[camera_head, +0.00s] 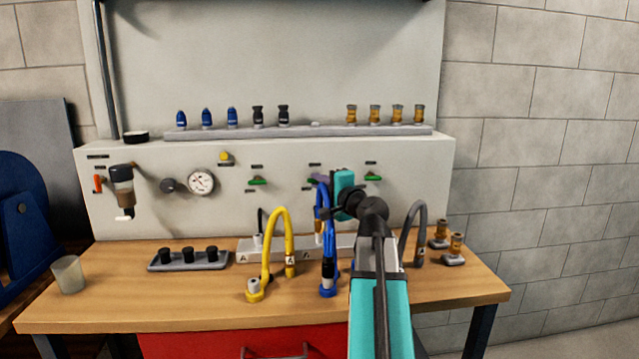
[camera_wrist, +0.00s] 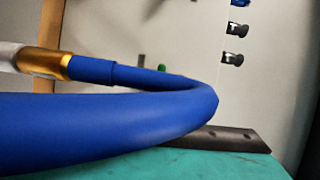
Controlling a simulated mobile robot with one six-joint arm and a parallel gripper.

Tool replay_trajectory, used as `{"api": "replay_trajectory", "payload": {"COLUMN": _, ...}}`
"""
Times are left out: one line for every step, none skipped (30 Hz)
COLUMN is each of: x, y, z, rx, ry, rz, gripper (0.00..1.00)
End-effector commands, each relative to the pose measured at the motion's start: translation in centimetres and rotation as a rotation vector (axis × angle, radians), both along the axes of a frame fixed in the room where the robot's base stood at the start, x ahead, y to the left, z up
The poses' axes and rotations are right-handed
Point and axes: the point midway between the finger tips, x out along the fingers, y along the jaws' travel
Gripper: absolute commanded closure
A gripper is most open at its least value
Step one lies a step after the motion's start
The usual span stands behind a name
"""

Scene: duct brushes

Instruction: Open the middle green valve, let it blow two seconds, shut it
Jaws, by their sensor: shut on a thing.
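Two green valve handles show on the pale panel, a left one (camera_head: 257,181) and a right one (camera_head: 372,178). In the wrist view a dark finger (camera_wrist: 225,138) shows past the gripper's teal body. A blue hose (camera_wrist: 110,125) with a brass fitting (camera_wrist: 45,63) loops close across that view and covers the grip. A small green handle (camera_wrist: 162,68) shows beyond.
The blue hose (camera_head: 328,245) stands right by my gripper. A yellow hose (camera_head: 268,240) is to its left and a grey hose (camera_head: 405,235) to its right. A gauge (camera_head: 201,181) is on the panel. Couplers line the shelf (camera_head: 300,132) above. The bench's front left (camera_head: 170,300) is clear.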

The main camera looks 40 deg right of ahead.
Motion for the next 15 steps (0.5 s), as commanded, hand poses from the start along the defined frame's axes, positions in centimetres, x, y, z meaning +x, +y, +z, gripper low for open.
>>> {"api": "replay_trajectory", "payload": {"x": 0.01, "y": 0.03, "z": 0.12, "rx": -0.011, "ry": 0.009, "rz": 0.001, "gripper": 1.0}}
{"api": "replay_trajectory", "payload": {"x": 0.01, "y": 0.04, "z": 0.14, "rx": -0.02, "ry": 0.015, "rz": 0.001, "gripper": 1.0}}
{"api": "replay_trajectory", "payload": {"x": 0.01, "y": 0.03, "z": 0.17, "rx": -0.033, "ry": 0.024, "rz": 0.001, "gripper": 1.0}}
{"api": "replay_trajectory", "payload": {"x": 0.02, "y": 0.03, "z": 0.2, "rx": -0.043, "ry": 0.031, "rz": 0.001, "gripper": 1.0}}
{"api": "replay_trajectory", "payload": {"x": 0.02, "y": 0.03, "z": 0.24, "rx": -0.055, "ry": 0.04, "rz": 0.001, "gripper": 1.0}}
{"api": "replay_trajectory", "payload": {"x": 0.02, "y": 0.03, "z": 0.28, "rx": -0.074, "ry": 0.052, "rz": 0.001, "gripper": 1.0}}
{"api": "replay_trajectory", "payload": {"x": 0.02, "y": 0.03, "z": 0.31, "rx": -0.089, "ry": 0.062, "rz": 0.001, "gripper": 1.0}}
{"api": "replay_trajectory", "payload": {"x": 0.03, "y": 0.06, "z": 0.35, "rx": -0.103, "ry": 0.073, "rz": 0.001, "gripper": 1.0}}
{"api": "replay_trajectory", "payload": {"x": 0.03, "y": 0.07, "z": 0.38, "rx": -0.127, "ry": 0.089, "rz": 0.002, "gripper": 1.0}}
{"api": "replay_trajectory", "payload": {"x": 0.04, "y": 0.08, "z": 0.41, "rx": -0.145, "ry": 0.102, "rz": 0.002, "gripper": 1.0}}
{"api": "replay_trajectory", "payload": {"x": 0.05, "y": 0.09, "z": 0.45, "rx": -0.162, "ry": 0.114, "rz": 0.002, "gripper": 1.0}}
{"api": "replay_trajectory", "payload": {"x": 0.05, "y": 0.11, "z": 0.5, "rx": -0.19, "ry": 0.133, "rz": 0.002, "gripper": 1.0}}
{"api": "replay_trajectory", "payload": {"x": 0.06, "y": 0.1, "z": 0.55, "rx": -0.211, "ry": 0.147, "rz": 0.002, "gripper": 1.0}}
{"api": "replay_trajectory", "payload": {"x": 0.06, "y": 0.13, "z": 0.58, "rx": -0.233, "ry": 0.162, "rz": 0.002, "gripper": 1.0}}
{"api": "replay_trajectory", "payload": {"x": 0.07, "y": 0.14, "z": 0.62, "rx": -0.262, "ry": 0.183, "rz": 0.002, "gripper": 1.0}}
